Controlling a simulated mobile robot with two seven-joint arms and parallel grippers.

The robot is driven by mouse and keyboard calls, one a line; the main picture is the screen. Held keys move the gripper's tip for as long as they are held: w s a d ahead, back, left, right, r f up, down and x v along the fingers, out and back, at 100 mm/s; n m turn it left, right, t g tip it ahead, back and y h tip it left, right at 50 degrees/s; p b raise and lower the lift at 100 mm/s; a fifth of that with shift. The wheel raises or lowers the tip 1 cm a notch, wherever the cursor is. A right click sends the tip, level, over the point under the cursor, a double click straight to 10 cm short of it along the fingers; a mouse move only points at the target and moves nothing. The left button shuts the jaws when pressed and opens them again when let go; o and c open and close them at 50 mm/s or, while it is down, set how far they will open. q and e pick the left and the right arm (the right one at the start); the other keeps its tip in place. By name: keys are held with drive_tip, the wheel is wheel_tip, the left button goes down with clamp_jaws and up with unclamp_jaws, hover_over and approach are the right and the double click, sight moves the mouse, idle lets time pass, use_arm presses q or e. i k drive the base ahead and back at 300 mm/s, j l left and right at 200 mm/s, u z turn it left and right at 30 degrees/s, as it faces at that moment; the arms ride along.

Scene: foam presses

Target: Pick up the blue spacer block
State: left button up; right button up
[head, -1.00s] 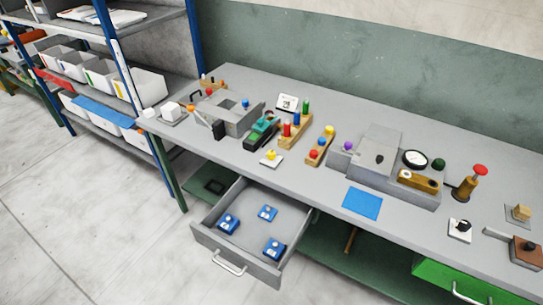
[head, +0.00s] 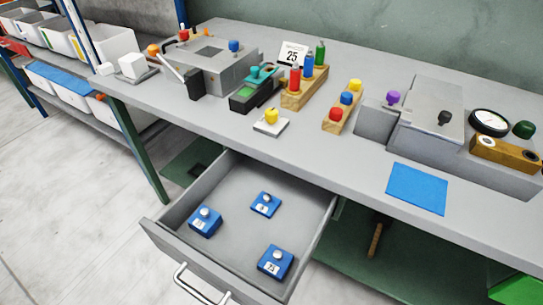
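Three blue blocks with pale knobs and white number labels lie in the open grey drawer (head: 232,247) under the bench. One blue block (head: 205,222) is at the left, and its label seems to read 15. A flatter blue block (head: 265,204) is at the back, its number too small to be sure of. Another blue block (head: 275,261) is at the front right, and its label seems to read 25. The blocks stand apart from each other. Neither of my grippers shows in the head view.
A card reading 25 (head: 293,54) stands at the back of the grey bench. Grey presses (head: 212,68), wooden peg racks (head: 304,88), a yellow-knobbed white plate (head: 271,122) and a flat blue mat (head: 417,188) are on top. Floor left of the drawer is clear.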

sight(276, 262)
drive_tip(key=i+l+u, duration=0.15)
drive_tip(key=l+u, duration=0.15)
drive_tip(key=u, duration=0.2)
drive_tip(key=l+u, duration=0.45)
drive_tip(key=i+l+u, duration=0.1)
drive_tip(key=l+u, duration=0.15)
drive_tip(key=u, duration=0.25)
drive_tip(key=l+u, duration=0.35)
drive_tip(key=u, duration=0.15)
drive_tip(key=k, duration=0.05)
